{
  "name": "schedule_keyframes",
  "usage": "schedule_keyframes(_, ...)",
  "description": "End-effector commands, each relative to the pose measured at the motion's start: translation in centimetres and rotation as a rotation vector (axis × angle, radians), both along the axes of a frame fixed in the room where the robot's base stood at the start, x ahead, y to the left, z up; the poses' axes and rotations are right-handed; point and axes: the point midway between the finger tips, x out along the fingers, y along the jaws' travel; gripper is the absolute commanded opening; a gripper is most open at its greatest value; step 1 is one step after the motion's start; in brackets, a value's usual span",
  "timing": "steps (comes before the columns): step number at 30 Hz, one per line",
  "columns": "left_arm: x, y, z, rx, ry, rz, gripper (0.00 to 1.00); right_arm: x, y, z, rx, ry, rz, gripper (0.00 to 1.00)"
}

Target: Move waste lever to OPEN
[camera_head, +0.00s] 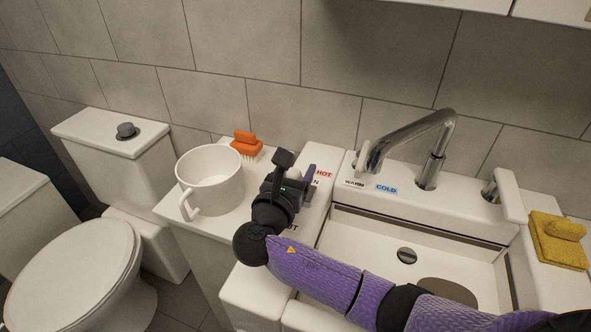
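My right gripper (297,170) is over the white ledge left of the sink, with its fingers apart. It covers part of the ledge. Two labels there are partly hidden: one ending in "N" (318,182) beside the fingers and one ending in "UT" (292,227) nearer me. I cannot make out a waste lever by these labels; the gripper and my purple arm may hide it. A red HOT label (324,174) is just right of the fingers. The white sink (460,268) has a round drain (406,255). My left gripper is not in view.
A white mug (209,176) and an orange brush (246,146) stand left of the gripper. A chrome tap (415,125), WARM and COLD (386,189) labels and a white-handled fitting (508,195) are to the right. A yellow sponge (556,248) lies far right. A toilet (80,275) is left.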

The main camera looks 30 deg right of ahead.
Motion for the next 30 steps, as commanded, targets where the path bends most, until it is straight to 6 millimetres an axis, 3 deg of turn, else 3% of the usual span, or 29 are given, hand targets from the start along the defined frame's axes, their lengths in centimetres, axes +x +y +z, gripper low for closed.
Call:
schedule_keyframes(1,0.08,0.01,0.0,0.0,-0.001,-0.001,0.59,-0.01,0.01,-0.01,0.0,0.0,0.0,0.49)
schedule_keyframes(8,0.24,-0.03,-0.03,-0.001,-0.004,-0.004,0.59,-0.02,0.02,-0.03,0.0,0.0,0.0,0.0)
schedule_keyframes(30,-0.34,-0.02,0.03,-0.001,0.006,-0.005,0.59,-0.03,0.02,-0.06,0.001,0.001,0.0,0.0)
